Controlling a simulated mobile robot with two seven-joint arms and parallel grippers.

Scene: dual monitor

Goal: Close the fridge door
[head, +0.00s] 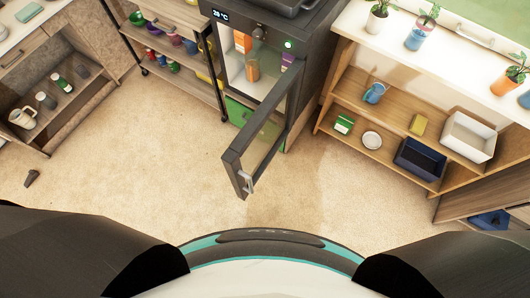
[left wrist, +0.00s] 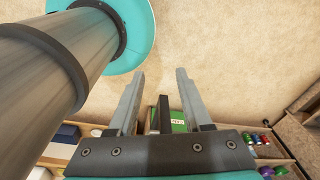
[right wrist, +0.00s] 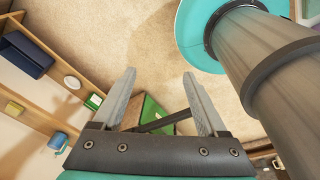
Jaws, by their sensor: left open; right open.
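The fridge (head: 310,45) stands at the back centre in the head view, a dark cabinet with several items inside. Its dark-framed glass door (head: 265,112) is open and juts out toward me, hinged on the right side. The door handle (head: 247,183) is at its near free end. My left gripper (left wrist: 160,74) is open and empty in the left wrist view, with a dark bar, likely the door, beyond its fingers. My right gripper (right wrist: 159,74) is open and empty, with a similar dark bar beyond it. Neither gripper shows in the head view.
A wooden shelf unit (head: 385,150) with boxes stands to the right. A wheeled cart (head: 175,55) with bottles and bowls is left of the fridge. An open low cabinet (head: 60,100) is at the far left. The floor (head: 130,150) around the door is mostly clear.

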